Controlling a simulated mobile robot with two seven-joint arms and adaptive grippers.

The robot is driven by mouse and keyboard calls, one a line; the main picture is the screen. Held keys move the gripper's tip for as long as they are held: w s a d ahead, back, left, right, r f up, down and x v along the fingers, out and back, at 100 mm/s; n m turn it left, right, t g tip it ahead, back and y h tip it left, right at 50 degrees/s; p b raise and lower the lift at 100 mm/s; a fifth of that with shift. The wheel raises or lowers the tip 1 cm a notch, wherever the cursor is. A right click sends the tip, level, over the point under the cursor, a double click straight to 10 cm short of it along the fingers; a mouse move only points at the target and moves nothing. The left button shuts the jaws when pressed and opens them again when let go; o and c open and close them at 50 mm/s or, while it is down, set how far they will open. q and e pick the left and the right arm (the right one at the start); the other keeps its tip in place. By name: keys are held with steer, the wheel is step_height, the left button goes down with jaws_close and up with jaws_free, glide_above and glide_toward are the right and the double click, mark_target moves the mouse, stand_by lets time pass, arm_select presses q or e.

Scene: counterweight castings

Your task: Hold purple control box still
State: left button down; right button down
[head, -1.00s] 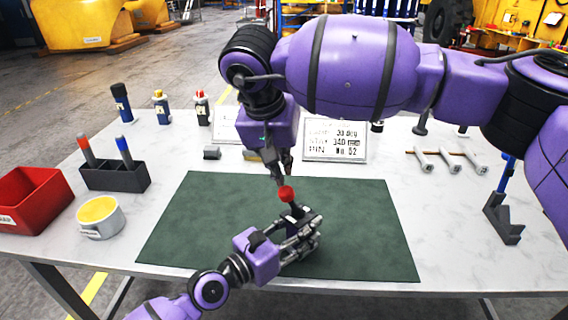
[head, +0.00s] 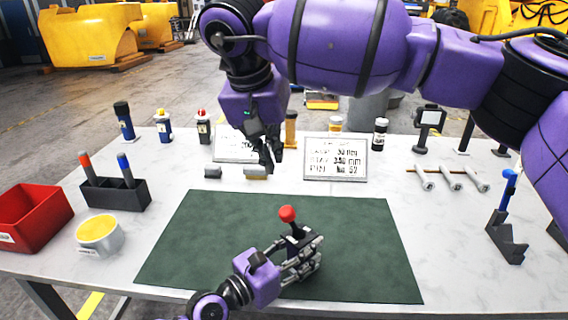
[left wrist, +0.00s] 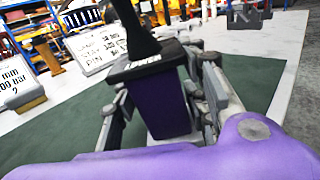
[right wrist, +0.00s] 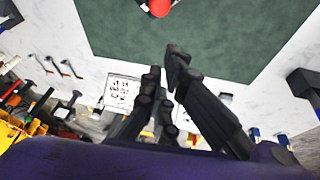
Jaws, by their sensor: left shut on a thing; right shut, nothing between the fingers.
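The purple control box (left wrist: 163,105) stands between the fingers of my left gripper in the left wrist view. It has a black top plate and a black lever (left wrist: 136,30). In the head view the lever's red knob (head: 287,213) shows above my left gripper (head: 308,256), which is shut on the box over the green mat (head: 190,240); the fingers hide most of the box. The red knob also shows at the top edge of the right wrist view (right wrist: 160,7). My right gripper (head: 268,165) is shut and empty, behind and above the knob, apart from it.
Two placards (head: 336,158) and small blocks (head: 213,172) stand behind the mat. A black holder (head: 115,194) with markers, a yellow-filled tin (head: 99,234) and a red bin (head: 30,214) are at left. A blue-handled black stand (head: 507,240) is at right. The mat's left part is clear.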

arm_select(q)
steer(key=shift+s+f, duration=0.1)
steer(key=shift+f, duration=0.4)
arm_select(e)
steer(key=shift+s+a+r, duration=0.35)
steer(key=shift+s+r, duration=0.2)
steer(key=shift+r, duration=0.1)
steer(key=shift+s+a+r, duration=0.3)
steer(key=shift+s+r, duration=0.2)
steer(key=shift+r, duration=0.1)
arm_select(q)
steer(key=c, duration=1.3)
jaws_free()
steer(key=o, duration=0.3)
steer(key=shift+r, duration=0.25)
arm_select(e)
steer(key=shift+w, duration=0.1)
arm_select(q)
steer(key=shift+a+r, duration=0.1)
